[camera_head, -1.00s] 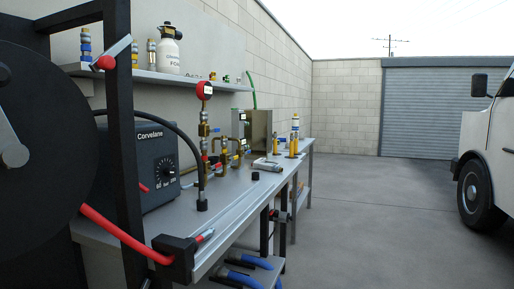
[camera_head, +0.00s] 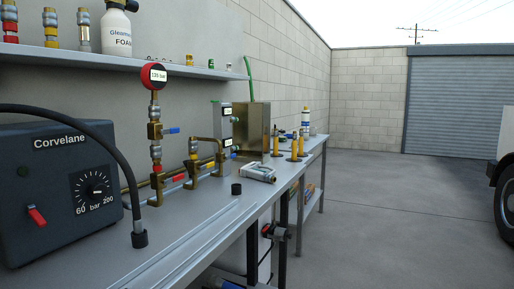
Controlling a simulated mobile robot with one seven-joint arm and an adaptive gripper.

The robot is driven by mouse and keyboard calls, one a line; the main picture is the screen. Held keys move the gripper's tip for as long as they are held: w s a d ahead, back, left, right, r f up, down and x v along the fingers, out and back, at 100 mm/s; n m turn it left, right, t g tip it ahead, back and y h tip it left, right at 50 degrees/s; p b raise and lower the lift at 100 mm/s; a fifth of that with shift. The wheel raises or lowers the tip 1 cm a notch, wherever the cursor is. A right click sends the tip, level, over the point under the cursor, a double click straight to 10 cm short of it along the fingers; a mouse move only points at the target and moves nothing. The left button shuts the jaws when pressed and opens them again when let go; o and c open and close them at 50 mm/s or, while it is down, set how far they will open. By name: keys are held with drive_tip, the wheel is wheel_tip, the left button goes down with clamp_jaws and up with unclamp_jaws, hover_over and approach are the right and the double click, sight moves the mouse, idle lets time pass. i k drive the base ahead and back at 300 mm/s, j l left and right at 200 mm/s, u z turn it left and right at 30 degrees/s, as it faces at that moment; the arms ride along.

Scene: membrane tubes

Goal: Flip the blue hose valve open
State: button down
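A small blue valve lever (camera_head: 172,130) sticks out to the right from a brass valve (camera_head: 155,131) on the upright pipe below the round red-rimmed gauge (camera_head: 154,75), which reads about 135 bar. The lever lies crosswise to the upright pipe. Lower on the same brass pipework are red levers (camera_head: 179,178) and a yellow lever (camera_head: 206,166). Which hose the blue lever belongs to cannot be told. My gripper is not in view.
The grey workbench (camera_head: 215,222) carries the dark Corvelane box (camera_head: 60,185) with a dial, a black hose (camera_head: 118,160), a black cap (camera_head: 236,189), a metal box (camera_head: 252,129) and yellow-based cylinders (camera_head: 294,149). A shelf (camera_head: 150,66) hangs above.

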sight(230, 156)
drive_tip(key=i+l, duration=0.35)
drive_tip(key=i+l+z, duration=0.1)
drive_tip(key=i+l, duration=0.25)
drive_tip(key=i, duration=0.2)
drive_tip(key=i+l, duration=0.3)
drive_tip(key=i, duration=0.15)
drive_tip(key=i+l+z, duration=0.1)
drive_tip(key=i+l, duration=0.25)
drive_tip(key=i+j, duration=0.15)
drive_tip(key=j, duration=0.2)
drive_tip(key=i+j, duration=0.1)
drive_tip(key=j, duration=0.25)
